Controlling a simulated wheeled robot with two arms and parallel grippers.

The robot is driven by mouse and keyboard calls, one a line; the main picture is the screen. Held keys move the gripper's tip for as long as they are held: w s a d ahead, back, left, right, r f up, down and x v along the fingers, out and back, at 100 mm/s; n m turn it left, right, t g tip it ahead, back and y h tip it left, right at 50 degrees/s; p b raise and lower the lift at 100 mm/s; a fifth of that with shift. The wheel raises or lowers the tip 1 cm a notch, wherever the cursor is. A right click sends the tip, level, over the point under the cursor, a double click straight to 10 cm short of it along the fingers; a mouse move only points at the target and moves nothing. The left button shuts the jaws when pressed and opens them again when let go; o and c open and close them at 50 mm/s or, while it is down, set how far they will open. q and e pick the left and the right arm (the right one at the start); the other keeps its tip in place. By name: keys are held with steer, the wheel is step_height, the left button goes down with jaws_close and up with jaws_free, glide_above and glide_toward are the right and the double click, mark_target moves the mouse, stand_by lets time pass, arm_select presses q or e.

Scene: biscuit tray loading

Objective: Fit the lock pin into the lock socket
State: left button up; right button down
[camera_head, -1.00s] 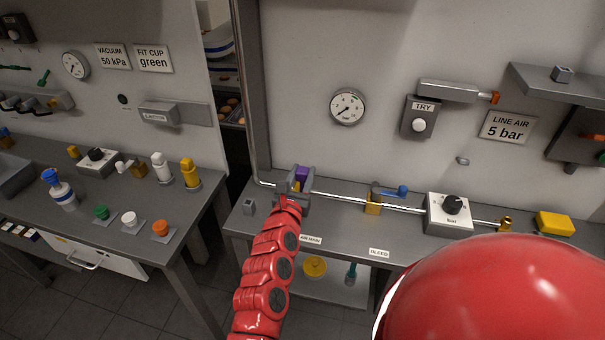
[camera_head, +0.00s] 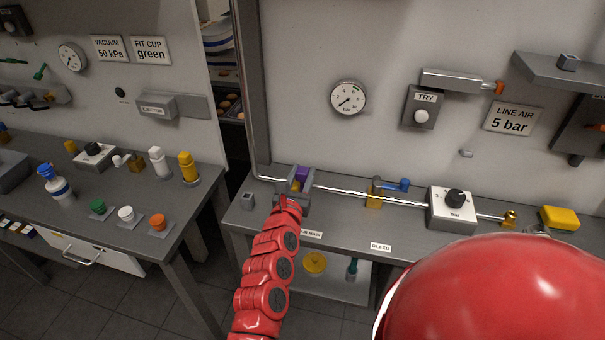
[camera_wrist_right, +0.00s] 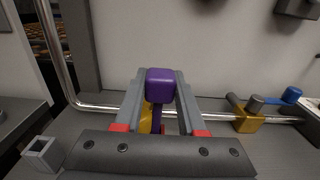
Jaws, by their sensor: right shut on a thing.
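My right gripper (camera_head: 294,188) is shut on a purple piece that looks like the lock pin (camera_head: 302,173), at the left end of the bench pipe. In the right wrist view the lock pin (camera_wrist_right: 159,88) shows a block-like head and a narrower stem pointing down between the fingers (camera_wrist_right: 158,112). A yellow part (camera_wrist_right: 146,116) sits right behind the stem; whether they touch is hidden. I cannot tell whether this is the lock socket or whether the pin's tip is in it. A small grey block with a square hole (camera_head: 247,200) stands left of the gripper. My left gripper is not in view.
The metal pipe (camera_head: 340,191) runs along the bench. A yellow valve with a blue lever (camera_head: 374,195) and a white regulator box (camera_head: 452,209) stand to the right. The wall rises close behind. Bare bench lies between gripper and blue-lever valve.

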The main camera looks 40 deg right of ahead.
steer(key=shift+f, duration=0.3)
steer(key=shift+c, duration=2.1)
jaws_free()
steer(key=shift+a, duration=0.1)
steer(key=shift+s+a+b, duration=0.4)
steer(key=shift+s+a, duration=0.05)
steer(key=shift+a, duration=0.05)
steer(key=b+v, duration=0.3)
steer(key=v, duration=1.3)
steer(key=shift+s+d, duration=0.1)
